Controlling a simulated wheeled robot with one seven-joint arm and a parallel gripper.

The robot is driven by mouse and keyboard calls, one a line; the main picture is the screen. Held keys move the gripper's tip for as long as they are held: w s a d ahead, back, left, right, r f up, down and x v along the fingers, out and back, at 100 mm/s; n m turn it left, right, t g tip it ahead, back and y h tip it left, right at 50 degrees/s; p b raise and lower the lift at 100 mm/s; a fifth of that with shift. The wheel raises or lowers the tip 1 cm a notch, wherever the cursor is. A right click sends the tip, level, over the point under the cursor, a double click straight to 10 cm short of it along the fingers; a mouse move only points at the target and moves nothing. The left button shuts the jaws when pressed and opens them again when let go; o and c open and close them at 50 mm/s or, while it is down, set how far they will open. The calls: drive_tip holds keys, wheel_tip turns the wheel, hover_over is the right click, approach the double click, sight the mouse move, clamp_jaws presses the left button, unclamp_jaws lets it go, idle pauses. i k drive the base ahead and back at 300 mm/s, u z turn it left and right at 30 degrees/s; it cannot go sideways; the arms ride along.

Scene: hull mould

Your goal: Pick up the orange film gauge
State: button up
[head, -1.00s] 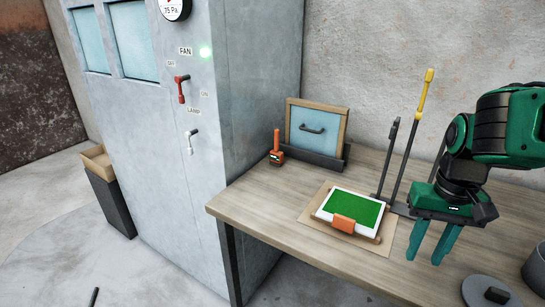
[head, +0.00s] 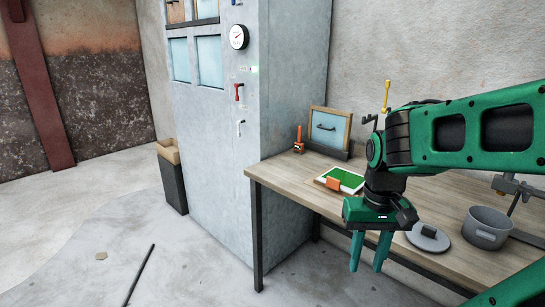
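A flat orange piece (head: 333,184), which looks like the film gauge, rests at the front edge of a white-rimmed green panel (head: 347,178) on the workbench. A second, upright orange tool (head: 299,146) with a dark lower part stands at the bench's back left; I cannot tell for certain which of the two is the gauge. My gripper (head: 367,267) points down with its two green fingers apart and nothing between them. It appears in front of the bench's front edge, right of and nearer than the flat orange piece. My arm hides part of the bench behind it.
The wooden workbench (head: 290,187) has bare room at its left end. A framed blue panel (head: 329,127) stands at its back. A grey lid (head: 428,236) and a pot (head: 486,228) are on the right. A tall grey cabinet (head: 235,160) borders the bench's left side.

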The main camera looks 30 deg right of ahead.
sight(299, 146)
drive_tip(key=u, duration=0.65)
drive_tip(key=i, duration=1.2)
drive_tip(key=z, duration=0.4)
drive_tip(key=i, duration=0.95)
drive_tip(key=z, duration=1.2)
drive_tip(key=i, duration=0.6)
drive_tip(key=z, duration=0.35)
